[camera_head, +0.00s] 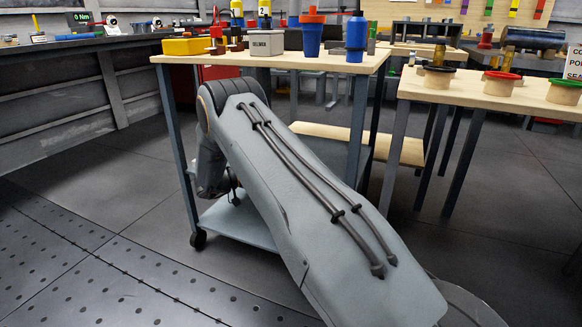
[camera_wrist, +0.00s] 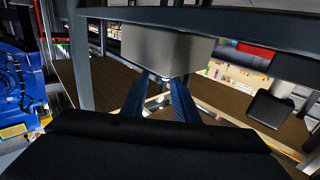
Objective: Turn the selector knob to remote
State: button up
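No selector knob can be made out in either view. My gripper (camera_wrist: 166,80) shows in the wrist view with two dark blue fingers, a gap between them and nothing held. A pale grey box-like body (camera_wrist: 165,48) fills the space just beyond and above the fingertips; whether they touch it I cannot tell. In the head view my arm reaches down in front of the wooden-topped cart, and my gripper is mostly hidden behind it.
The cart top (camera_head: 350,62) carries a yellow bin (camera_head: 187,46), a labelled grey box (camera_head: 267,42), and blue containers (camera_head: 312,38). A dark bench (camera_head: 75,45) stands left. Floor at the lower left is clear.

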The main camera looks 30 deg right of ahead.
jog(key=shift+w+a+p, duration=0.15)
jog(key=shift+a+p, duration=0.05)
jog(key=shift+a, duration=1)
jog(key=shift+w+a+p, duration=0.15)
jog(key=shift+a+p, duration=0.05)
jog(key=shift+a, duration=1)
